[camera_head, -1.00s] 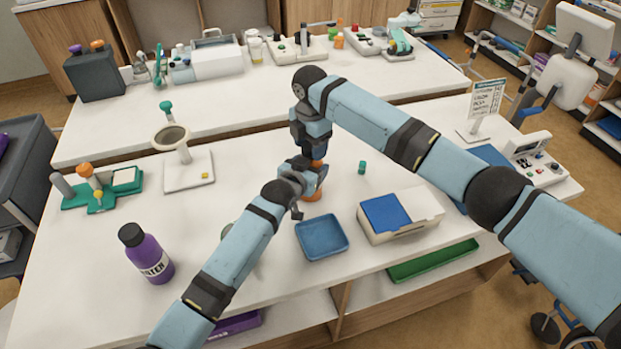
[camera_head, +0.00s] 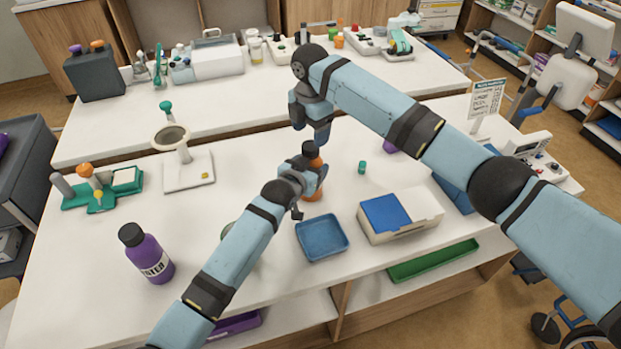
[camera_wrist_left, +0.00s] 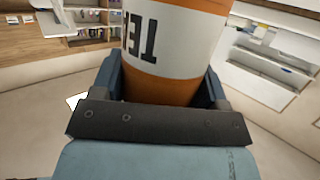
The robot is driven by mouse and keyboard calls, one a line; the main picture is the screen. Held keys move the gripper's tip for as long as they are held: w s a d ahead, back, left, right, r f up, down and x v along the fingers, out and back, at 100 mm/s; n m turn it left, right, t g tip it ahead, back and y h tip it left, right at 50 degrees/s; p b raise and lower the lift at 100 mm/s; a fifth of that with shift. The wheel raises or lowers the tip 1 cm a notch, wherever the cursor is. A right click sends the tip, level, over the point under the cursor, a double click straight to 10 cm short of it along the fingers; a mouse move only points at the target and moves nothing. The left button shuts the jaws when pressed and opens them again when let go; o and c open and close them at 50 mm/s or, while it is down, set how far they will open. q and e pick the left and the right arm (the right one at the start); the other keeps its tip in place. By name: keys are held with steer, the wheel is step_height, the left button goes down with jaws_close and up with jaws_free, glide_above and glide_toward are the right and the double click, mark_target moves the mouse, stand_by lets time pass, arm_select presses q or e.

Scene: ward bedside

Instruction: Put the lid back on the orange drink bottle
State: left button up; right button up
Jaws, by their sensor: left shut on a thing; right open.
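The orange bottle (camera_head: 313,195) stands upright on the front table, with a dark lid (camera_head: 309,149) sitting on its top. Whether the lid is fully seated I cannot tell. My left gripper (camera_head: 311,180) is shut around the bottle's body from the near left. The left wrist view shows the bottle's orange body and white label (camera_wrist_left: 165,45) between the fingers; its top is out of frame there. My right gripper (camera_head: 316,135) is open and empty just above the lid, apart from it.
A purple bottle (camera_head: 151,260) with a black lid stands at the front left. A blue tray (camera_head: 322,239) and a box with a blue top (camera_head: 425,207) are to the right. A small green cap-like piece (camera_head: 362,167) is near the bottle. A white stand (camera_head: 187,172) is behind left.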

mark_target(311, 145)
step_height(311, 145, up, 4)
steer(key=shift+f, duration=0.2)
steer(key=shift+f, duration=0.1)
steer(key=shift+f, duration=3.95)
steer(key=c, duration=0.8)
steer(key=o, duration=0.9)
